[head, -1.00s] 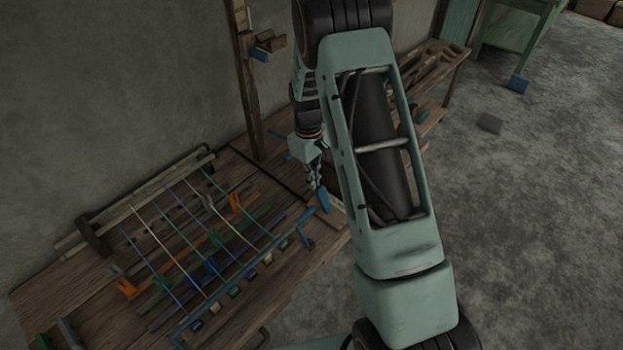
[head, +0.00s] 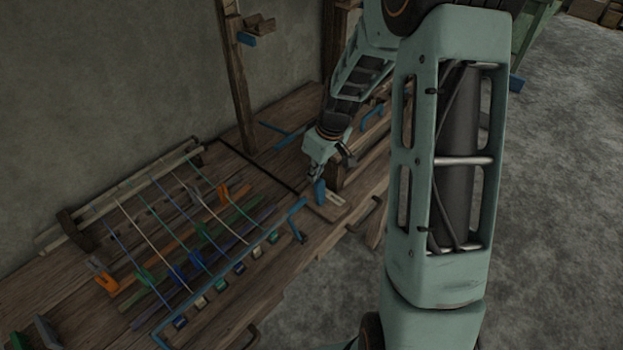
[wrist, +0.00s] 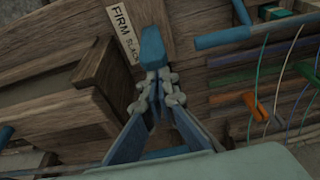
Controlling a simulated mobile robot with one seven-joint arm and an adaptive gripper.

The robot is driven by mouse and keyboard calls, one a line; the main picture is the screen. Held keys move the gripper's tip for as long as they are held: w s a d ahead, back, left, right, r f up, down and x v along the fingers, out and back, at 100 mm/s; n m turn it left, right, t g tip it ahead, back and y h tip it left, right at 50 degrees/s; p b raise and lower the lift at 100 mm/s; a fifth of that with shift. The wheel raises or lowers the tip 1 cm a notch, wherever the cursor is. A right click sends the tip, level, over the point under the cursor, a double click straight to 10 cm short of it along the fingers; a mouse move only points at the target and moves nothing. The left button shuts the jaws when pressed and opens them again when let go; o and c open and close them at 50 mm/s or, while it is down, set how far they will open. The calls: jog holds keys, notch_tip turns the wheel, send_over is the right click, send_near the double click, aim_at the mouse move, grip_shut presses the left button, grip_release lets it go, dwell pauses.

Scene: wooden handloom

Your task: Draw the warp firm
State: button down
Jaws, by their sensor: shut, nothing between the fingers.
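A blue upright lever (head: 319,192) stands on the bench beside the loom, next to a pale label plate (head: 337,198). In the wrist view the lever's blue end (wrist: 152,48) shows just beyond my fingertips, and the label (wrist: 126,32) reads FIRM and SLACK. My gripper (head: 314,175) is shut and empty, close beside the lever. In the wrist view its fingers (wrist: 154,92) meet near the lever's lower part, which they partly hide; I cannot tell whether they touch it. The warp threads (head: 150,225), blue, white and green, stretch across the loom at left.
A blue rail (head: 215,278) with several small coloured blocks runs along the loom's front. Orange pieces (head: 106,281) lie among the threads. A wooden post (head: 237,90) rises behind the bench. A wooden block (wrist: 100,68) stands left of my fingers in the wrist view.

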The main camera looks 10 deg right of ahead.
aim_at(321, 184)
jog(key=shift+s+d+t+b, duration=0.3)
jog(key=shift+s+b, duration=0.1)
jog(key=shift+b, duration=0.15)
jog(key=shift+s+d+b, duration=0.7)
jog(key=shift+s+b, duration=0.25)
jog(key=shift+b, duration=0.05)
jog(key=shift+w+a+r, duration=0.1)
jog(key=shift+r, duration=0.05)
jog(key=shift+r+p, duration=0.1)
jog(key=shift+p, duration=0.25)
jog(key=shift+r+p, duration=0.4)
jog(key=shift+r, duration=0.3)
jog(key=shift+w+a+r, duration=0.1)
jog(key=shift+w+r, duration=0.05)
jog(key=v, duration=0.9)
jog(key=shift+s+d, duration=0.4)
jog(key=shift+d, duration=0.05)
